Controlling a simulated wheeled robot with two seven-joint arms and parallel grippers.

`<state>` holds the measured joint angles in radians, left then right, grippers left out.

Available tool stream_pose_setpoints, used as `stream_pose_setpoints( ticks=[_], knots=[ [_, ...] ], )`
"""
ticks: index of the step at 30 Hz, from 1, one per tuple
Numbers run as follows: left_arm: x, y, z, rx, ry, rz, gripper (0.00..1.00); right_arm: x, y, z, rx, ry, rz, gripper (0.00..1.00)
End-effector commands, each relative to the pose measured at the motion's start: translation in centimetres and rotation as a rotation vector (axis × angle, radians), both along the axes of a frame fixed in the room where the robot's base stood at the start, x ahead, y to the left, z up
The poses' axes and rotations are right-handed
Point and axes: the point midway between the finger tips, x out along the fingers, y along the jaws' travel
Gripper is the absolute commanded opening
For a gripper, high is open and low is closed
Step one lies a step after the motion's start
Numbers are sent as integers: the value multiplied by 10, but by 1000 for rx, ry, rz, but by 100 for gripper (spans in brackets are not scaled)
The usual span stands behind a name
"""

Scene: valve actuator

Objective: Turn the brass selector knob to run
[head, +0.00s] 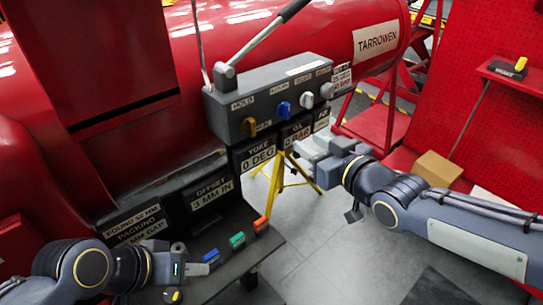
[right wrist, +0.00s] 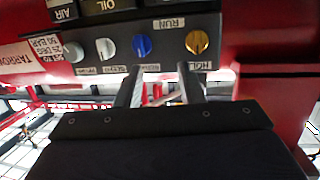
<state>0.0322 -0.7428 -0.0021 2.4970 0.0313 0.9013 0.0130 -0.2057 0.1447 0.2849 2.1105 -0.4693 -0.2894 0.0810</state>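The brass selector knob (head: 249,126) sits at the left end of a grey control box (head: 228,110), with a HOLD label above it and a RUN label beside it. In the right wrist view the brass knob (right wrist: 197,42) is at the upper right, beyond the fingertips; its exact pointing is hard to tell. My right gripper (head: 312,150) is in front of and below the box, right of the brass knob. In the right wrist view its two fingers (right wrist: 160,72) are apart with nothing between them. My left gripper (head: 190,268) is low at the left; its finger gap is unclear.
A blue knob (head: 284,109), a white knob (head: 307,100) and a grey knob (head: 327,90) share the box face. A lever (head: 260,38) rises from its top. A yellow tripod (head: 280,180) stands below. Coloured pieces (head: 237,240) lie on a dark shelf near my left gripper.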

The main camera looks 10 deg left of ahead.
Motion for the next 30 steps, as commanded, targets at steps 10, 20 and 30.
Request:
stream_pose_setpoints(
  ticks=[10, 20, 30],
  knots=[
    [0, 0, -27, 0, -1, 0, 36, 0, 80, -5, 132, -139, 185, 35],
    [0, 0, -27, 0, -1, 0, 36, 32, 119, -6, 129, -136, 182, 35],
    [0, 0, -27, 0, -1, 0, 36, 44, 132, -5, 127, -136, 178, 35]
  ],
)
